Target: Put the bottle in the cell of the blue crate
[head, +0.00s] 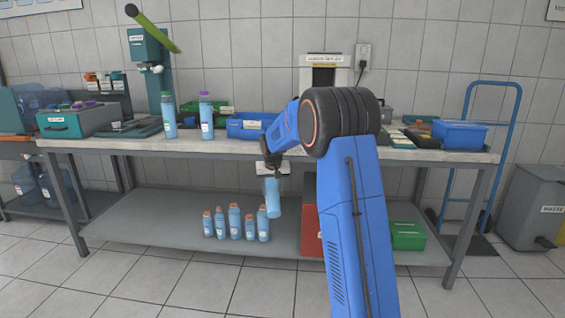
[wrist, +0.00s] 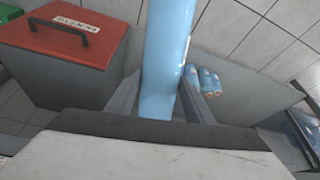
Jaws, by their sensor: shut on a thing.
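A light blue bottle (head: 272,197) hangs, slightly tilted, from my gripper (head: 272,172) in the head view, in front of the bench and below its top. In the wrist view the bottle (wrist: 166,55) stands between the two fingers of my gripper (wrist: 160,95), which are shut on it. A blue crate (head: 247,127) with a pale label sits on the bench, left of my arm and partly hidden by it. Its cells cannot be made out. Another blue container (head: 460,134) sits at the bench's right end.
Several bottles (head: 235,222) stand on the lower shelf (head: 150,215), left of a red box (head: 311,232); a green box (head: 408,236) is right of it. Two taller bottles (head: 206,117) stand on the bench (head: 290,152) left of the blue crate. The bench edge is close to my gripper.

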